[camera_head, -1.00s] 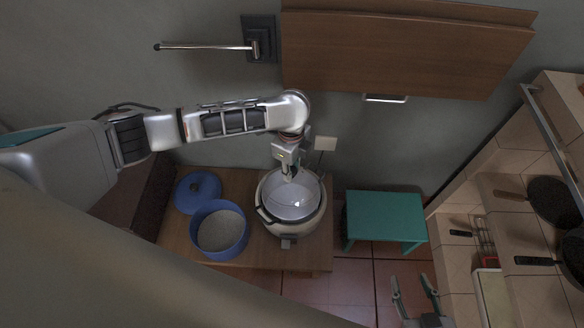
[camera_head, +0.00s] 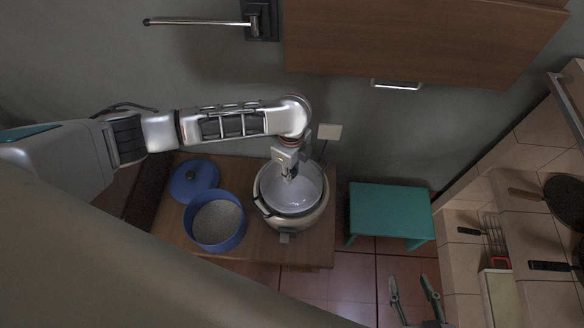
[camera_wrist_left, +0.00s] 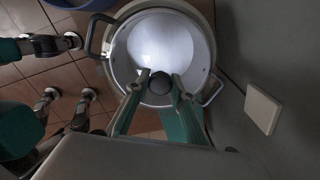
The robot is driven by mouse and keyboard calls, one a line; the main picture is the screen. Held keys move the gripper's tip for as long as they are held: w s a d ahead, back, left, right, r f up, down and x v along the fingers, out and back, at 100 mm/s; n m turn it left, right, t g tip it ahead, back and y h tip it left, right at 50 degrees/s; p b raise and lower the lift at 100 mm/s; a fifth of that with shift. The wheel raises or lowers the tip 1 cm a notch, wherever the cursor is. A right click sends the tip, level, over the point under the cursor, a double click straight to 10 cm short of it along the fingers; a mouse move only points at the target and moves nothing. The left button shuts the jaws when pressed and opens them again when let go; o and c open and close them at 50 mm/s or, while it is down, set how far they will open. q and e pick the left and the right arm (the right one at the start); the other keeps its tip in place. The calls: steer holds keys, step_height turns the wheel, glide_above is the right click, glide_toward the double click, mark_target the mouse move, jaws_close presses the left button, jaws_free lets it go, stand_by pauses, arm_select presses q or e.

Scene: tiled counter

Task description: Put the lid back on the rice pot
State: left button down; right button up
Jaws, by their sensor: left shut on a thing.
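The pale rice cooker pot (camera_head: 301,222) stands on the wooden table, with dark side handles. My left gripper (camera_head: 289,176) hangs over its mouth. In the left wrist view its fingers (camera_wrist_left: 160,83) are shut on a round black knob (camera_wrist_left: 159,84), which looks like that of a clear lid (camera_wrist_left: 160,45) over the cooker (camera_wrist_left: 116,68). I cannot tell whether the lid rests on the rim or hangs above it. A blue pot (camera_head: 240,237) with pale grainy contents stands to the left. A blue lid (camera_head: 207,169) lies behind it. My right gripper (camera_head: 412,288) is open and empty at lower right.
The wooden table (camera_head: 172,230) has little free room around the pots. A teal stool (camera_head: 390,208) stands to its right. A tiled counter with dark pans (camera_head: 566,198) is at far right. A wall cabinet (camera_head: 410,40) and a wall plate (camera_head: 330,131) are behind.

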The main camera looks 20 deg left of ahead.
arm_select(q)
steer(key=shift+r+p, duration=0.1)
steer(key=shift+p, duration=0.55)
arm_select(e)
steer(key=shift+w+r+t, duration=0.15)
steer(key=shift+w+r, duration=0.2)
steer(key=shift+r, duration=0.3)
steer(key=shift+w+r+t, duration=0.15)
steer(key=shift+w+r, duration=0.15)
steer(key=shift+r, duration=0.35)
stand_by(0.7)
arm_select(q)
steer(key=shift+f, duration=0.2)
arm_select(e)
steer(key=shift+w+r, duration=0.2)
steer(key=shift+r, duration=0.15)
stand_by(0.9)
arm_select(q)
steer(key=shift+p, duration=0.45)
arm_select(e)
steer(key=shift+w+r, duration=0.2)
steer(key=shift+r, duration=0.3)
arm_select(q)
steer(key=c, duration=1.6)
jaws_free()
steer(key=shift+c, duration=0.2)
steer(key=o, duration=0.5)
steer(key=shift+c, duration=0.2)
arm_select(e)
steer(key=shift+r, duration=0.1)
